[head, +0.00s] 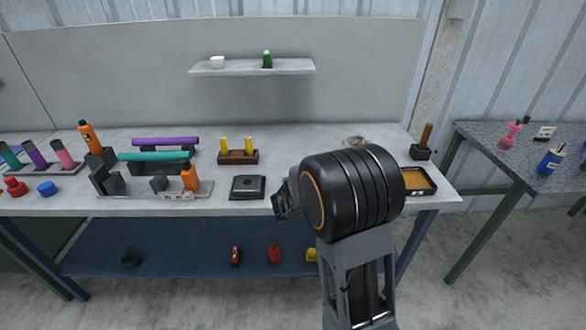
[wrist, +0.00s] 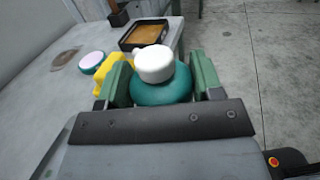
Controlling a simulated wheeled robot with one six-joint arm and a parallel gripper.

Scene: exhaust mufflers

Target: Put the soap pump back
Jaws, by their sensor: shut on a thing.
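The soap pump (wrist: 160,88) has a teal body and a white pump head in the wrist view. My gripper (wrist: 162,78) has its green fingers on both sides of the teal body and is shut on it. The lower part of the pump is hidden behind the gripper's own frame. In the head view my arm's dark wrist covers the gripper and the pump, so neither shows there.
A black tray with an orange-brown inside (head: 418,182) lies at the workbench's right end. A black square plate (head: 248,187) lies left of my arm. In the wrist view a yellow object (wrist: 110,72) and a round white-topped piece (wrist: 92,62) are left of the pump.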

